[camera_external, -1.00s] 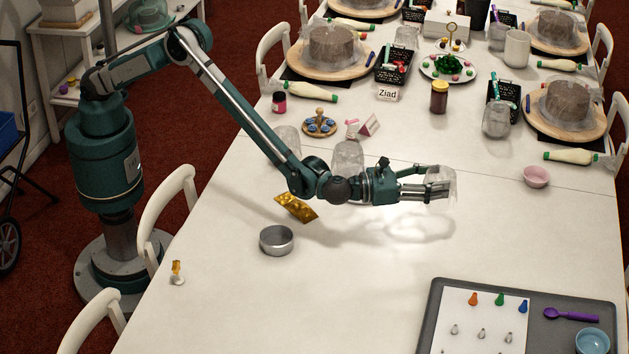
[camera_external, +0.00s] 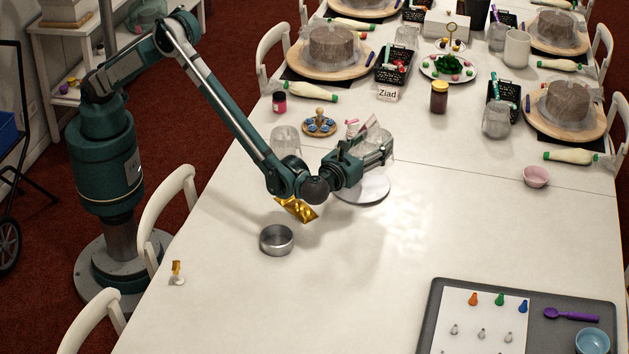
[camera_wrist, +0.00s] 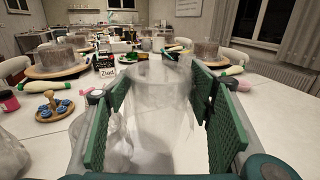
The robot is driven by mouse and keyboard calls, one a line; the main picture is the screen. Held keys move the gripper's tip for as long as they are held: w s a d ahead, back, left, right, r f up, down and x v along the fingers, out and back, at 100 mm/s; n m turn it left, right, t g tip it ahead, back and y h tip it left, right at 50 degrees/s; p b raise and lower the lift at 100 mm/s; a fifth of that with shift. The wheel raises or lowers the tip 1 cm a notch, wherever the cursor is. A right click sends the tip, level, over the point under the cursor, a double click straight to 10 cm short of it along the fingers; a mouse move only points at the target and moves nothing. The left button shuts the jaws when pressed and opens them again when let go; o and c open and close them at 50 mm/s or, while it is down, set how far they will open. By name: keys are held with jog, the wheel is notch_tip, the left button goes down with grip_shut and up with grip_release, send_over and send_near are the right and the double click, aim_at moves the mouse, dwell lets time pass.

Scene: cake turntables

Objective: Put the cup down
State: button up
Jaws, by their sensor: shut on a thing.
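My gripper (camera_external: 378,152) is shut on a clear, thin-walled cup (camera_wrist: 158,105). In the wrist view the cup stands between the two green finger pads, its rim at the top. In the external view the cup (camera_external: 379,138) shows partly behind the fingers. My gripper is over the white table, near the middle of its left half. A pale round patch (camera_external: 370,190) lies just below my gripper; I cannot tell if it is a disc. The gap between cup and table is hard to judge.
Another clear cup (camera_external: 285,139) stands to the left of my gripper. A gold packet (camera_external: 298,209) and grey tin (camera_external: 276,240) lie in front.

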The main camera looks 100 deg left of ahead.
jog(key=shift+s, duration=0.25)
jog(key=shift+f+b, duration=0.85)
jog(key=shift+f, duration=2.25)
jog(key=shift+f+b, duration=0.55)
jog(key=shift+f, duration=1.35)
jog(key=shift+f, duration=0.2)
jog(key=o, duration=1.1)
